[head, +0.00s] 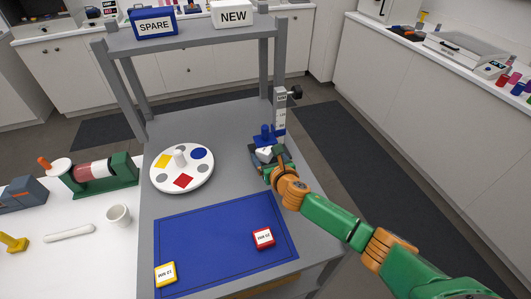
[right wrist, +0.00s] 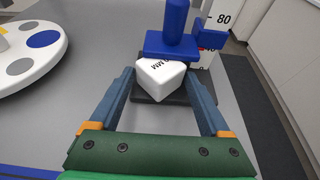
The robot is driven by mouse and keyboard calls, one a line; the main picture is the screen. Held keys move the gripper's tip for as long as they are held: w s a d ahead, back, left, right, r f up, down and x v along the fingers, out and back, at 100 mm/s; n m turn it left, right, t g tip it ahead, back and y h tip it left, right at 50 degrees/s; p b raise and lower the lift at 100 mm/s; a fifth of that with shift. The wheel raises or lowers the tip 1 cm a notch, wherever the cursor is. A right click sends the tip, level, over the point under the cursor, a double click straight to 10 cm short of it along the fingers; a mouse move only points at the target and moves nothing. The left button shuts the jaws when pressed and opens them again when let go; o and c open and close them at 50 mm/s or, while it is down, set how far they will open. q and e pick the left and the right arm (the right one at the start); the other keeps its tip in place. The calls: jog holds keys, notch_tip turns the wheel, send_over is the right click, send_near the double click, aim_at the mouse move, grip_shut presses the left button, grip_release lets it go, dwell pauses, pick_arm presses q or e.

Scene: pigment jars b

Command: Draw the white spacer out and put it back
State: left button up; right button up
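The white spacer (right wrist: 160,78), a small block with dark lettering on top, sits on a dark base (right wrist: 145,98) under a blue slider with a knob (right wrist: 170,42). The slider covers its far part; I cannot tell whether they touch. In the head view the spacer (head: 265,154) is partly hidden by my right gripper (head: 266,164). In the right wrist view my right gripper (right wrist: 160,82) is open, its blue-grey fingers on either side of the spacer, with a visible gap at each side. My left gripper is not in view.
An upright scale (head: 280,115) stands behind the slider. A round white tray (head: 157,181) with coloured spots is to the left. A blue mat (head: 215,240) holds a red spacer (head: 263,238) and a yellow spacer (head: 166,274). A grey shelf frame (head: 190,38) spans the back.

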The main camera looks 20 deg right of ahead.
aim_at(268, 161)
jog(key=c, duration=0.8)
jog(key=shift+o, duration=0.2)
jog(key=shift+s+p, duration=0.25)
jog(key=shift+p, duration=0.1)
jog(key=shift+s+f+p, duration=0.1)
jog(key=shift+s+p, duration=0.75)
jog(key=shift+s, duration=0.7)
jog(key=shift+s+d+r+p, duration=0.15)
jog(key=shift+r+p, duration=0.2)
jog(key=shift+r, duration=0.3)
jog(key=shift+s+r+p, duration=0.15)
jog(key=shift+r+p, duration=0.2)
jog(key=shift+r, duration=0.25)
jog(key=shift+s+r, duration=0.3)
jog(key=shift+r, duration=0.35)
jog(key=shift+s+r, duration=0.25)
jog(key=shift+r, duration=0.4)
